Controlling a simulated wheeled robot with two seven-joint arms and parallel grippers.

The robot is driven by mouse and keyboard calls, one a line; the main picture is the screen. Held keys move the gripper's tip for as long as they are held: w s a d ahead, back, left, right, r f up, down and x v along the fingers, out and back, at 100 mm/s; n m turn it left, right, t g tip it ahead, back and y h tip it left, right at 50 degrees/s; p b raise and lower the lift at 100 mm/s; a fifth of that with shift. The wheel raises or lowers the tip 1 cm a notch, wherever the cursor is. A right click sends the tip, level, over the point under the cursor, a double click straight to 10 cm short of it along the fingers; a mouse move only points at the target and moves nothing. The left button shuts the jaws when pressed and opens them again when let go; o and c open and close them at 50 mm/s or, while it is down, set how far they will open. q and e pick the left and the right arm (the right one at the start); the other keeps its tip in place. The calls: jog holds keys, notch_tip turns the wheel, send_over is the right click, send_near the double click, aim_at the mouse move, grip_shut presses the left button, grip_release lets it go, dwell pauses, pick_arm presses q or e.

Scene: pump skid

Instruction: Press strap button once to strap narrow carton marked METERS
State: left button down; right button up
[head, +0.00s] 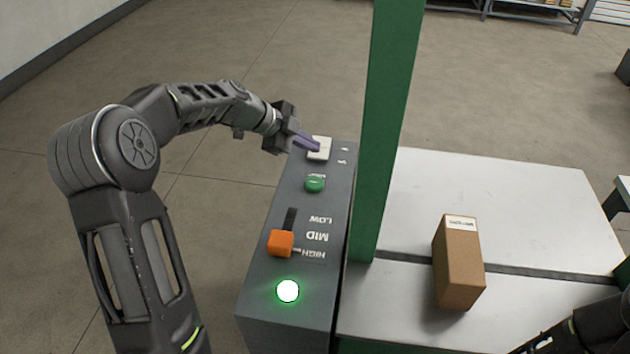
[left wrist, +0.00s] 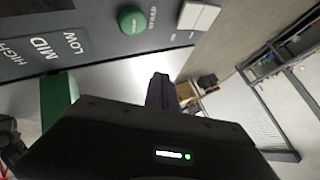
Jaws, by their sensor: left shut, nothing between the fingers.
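The narrow brown carton (head: 460,265) stands upright on the pale metal table, with a white label on top whose lettering is too small to read. The grey control panel (head: 262,300) carries a green round button (head: 315,184), an orange slider (head: 281,243) by the HIGH mark, a lit white-green lamp (head: 288,291) and a white rocker switch (head: 319,148). My left gripper (head: 312,146) is shut and empty, its tips at the white rocker; contact is unclear. In the left wrist view the green button (left wrist: 132,19) and white rocker (left wrist: 198,17) show above the gripper.
A green post (head: 385,130) rises between the panel and the table (head: 520,190). A dark slot crosses the table beside the carton. Part of my right arm shows at lower right. A shelf (head: 535,10) stands far back; the floor left of the panel is clear.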

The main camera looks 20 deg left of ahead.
pick_arm(q)
jog(key=b, duration=0.2)
send_over(311, 183)
notch_tip(311, 183, down, 6)
jog(key=shift+s+f, duration=0.1)
jog(key=shift+f, duration=0.05)
jog(key=shift+f+b, duration=0.95)
jog(key=shift+b, duration=0.15)
jog(key=shift+f+b, duration=0.3)
jog(key=shift+b, duration=0.25)
jog(key=shift+f, duration=0.1)
dwell(0.8)
jog(key=shift+f+b, duration=0.3)
jog(key=shift+b, duration=0.85)
